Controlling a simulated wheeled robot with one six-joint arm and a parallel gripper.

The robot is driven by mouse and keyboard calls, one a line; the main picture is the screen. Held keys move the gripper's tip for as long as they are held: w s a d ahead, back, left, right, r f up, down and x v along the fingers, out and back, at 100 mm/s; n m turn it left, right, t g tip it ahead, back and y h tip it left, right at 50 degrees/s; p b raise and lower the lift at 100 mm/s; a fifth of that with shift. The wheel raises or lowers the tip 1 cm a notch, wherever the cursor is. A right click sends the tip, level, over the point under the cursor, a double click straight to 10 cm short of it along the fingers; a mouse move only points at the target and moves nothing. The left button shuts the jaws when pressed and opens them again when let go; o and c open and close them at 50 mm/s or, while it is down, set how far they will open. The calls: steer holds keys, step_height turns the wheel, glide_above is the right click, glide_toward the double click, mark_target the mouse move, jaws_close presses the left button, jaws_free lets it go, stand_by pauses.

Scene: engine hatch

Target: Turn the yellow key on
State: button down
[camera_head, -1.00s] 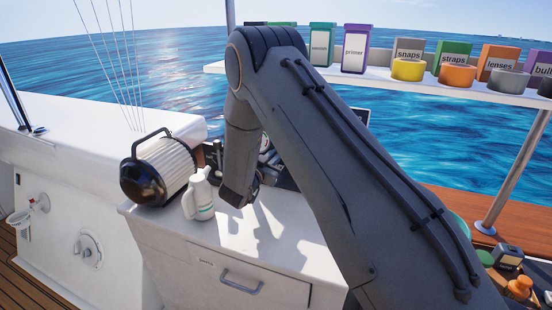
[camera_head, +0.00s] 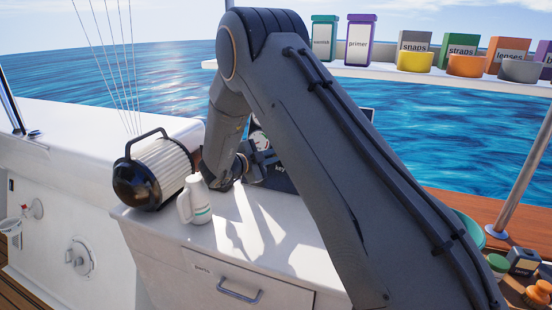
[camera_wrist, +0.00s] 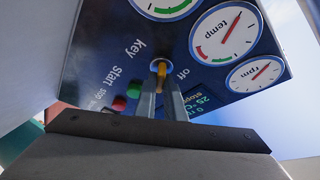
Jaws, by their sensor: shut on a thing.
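In the head view my gripper (camera_head: 258,163) reaches the panel (camera_head: 282,183) behind my arm. Most of the panel is hidden there, and the key cannot be made out. Which way the key points is hard to tell.
A green button (camera_wrist: 134,90) and a red button (camera_wrist: 120,103) sit left of the key. A temp gauge (camera_wrist: 226,33) and an rpm gauge (camera_wrist: 254,75) are to the right. A white jug (camera_head: 196,200) and a ribbed canister (camera_head: 155,172) stand left of my arm.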

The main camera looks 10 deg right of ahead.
steer(key=shift+w+a+m, duration=0.1)
steer(key=shift+a+m, duration=0.05)
steer(key=shift+m, duration=0.25)
steer(key=c, duration=1.8)
jaws_free()
steer(key=shift+c, duration=0.2)
steer(key=shift+r, duration=0.1)
step_height(320, 180, up, 10)
steer(key=b, duration=0.1)
steer(key=shift+b, duration=0.4)
